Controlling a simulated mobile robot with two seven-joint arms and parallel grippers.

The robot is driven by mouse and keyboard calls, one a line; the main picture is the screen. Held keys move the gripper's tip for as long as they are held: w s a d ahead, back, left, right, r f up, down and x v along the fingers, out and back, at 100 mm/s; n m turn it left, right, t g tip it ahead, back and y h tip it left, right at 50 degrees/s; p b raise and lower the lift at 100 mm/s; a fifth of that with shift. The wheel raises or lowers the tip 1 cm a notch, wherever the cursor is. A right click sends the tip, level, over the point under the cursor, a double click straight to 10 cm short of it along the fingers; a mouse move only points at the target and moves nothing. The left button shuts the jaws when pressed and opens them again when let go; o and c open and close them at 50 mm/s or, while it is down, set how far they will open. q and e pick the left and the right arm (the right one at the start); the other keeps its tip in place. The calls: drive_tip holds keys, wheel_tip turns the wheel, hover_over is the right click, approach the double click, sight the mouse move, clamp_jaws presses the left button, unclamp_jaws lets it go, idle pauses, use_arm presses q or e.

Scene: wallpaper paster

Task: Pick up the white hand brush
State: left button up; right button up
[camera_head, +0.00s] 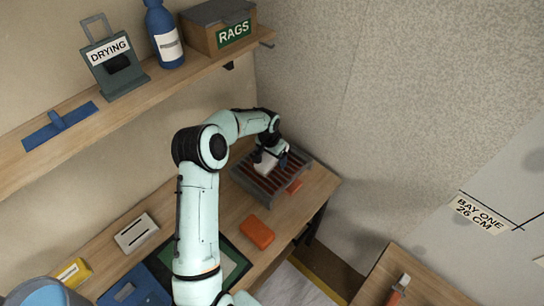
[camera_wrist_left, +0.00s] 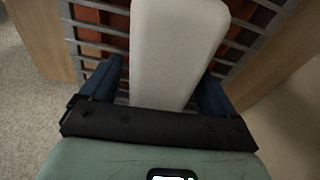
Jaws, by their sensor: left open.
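The white hand brush (camera_head: 266,164) lies on a grey slatted rack (camera_head: 239,172) at the far end of the wooden bench. In the left wrist view the white brush (camera_wrist_left: 178,45) is a long pale block with rounded corners over the rack bars. My left gripper (camera_head: 270,158) is at the brush, its dark blue fingers apart. In the left wrist view the open left gripper (camera_wrist_left: 160,88) has one finger on each side of the brush. Gaps show between the fingers and the brush's sides. The fingers partly hide the brush in the head view. My right gripper is not in view.
An orange block (camera_head: 256,232) and a white slotted item (camera_head: 136,232) lie on the bench. A shelf above bears a DRYING stand (camera_head: 115,67), a blue bottle (camera_head: 164,35) and a RAGS box (camera_head: 217,27). A textured wall stands close behind the rack.

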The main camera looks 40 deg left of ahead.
use_arm(q)
drive_tip(key=shift+s, duration=0.1)
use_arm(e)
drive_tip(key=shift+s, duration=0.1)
use_arm(q)
drive_tip(key=shift+c, duration=1.3)
drive_tip(key=c, duration=0.9)
wheel_tip(320, 180, up, 20)
drive_tip(key=shift+p, duration=0.7)
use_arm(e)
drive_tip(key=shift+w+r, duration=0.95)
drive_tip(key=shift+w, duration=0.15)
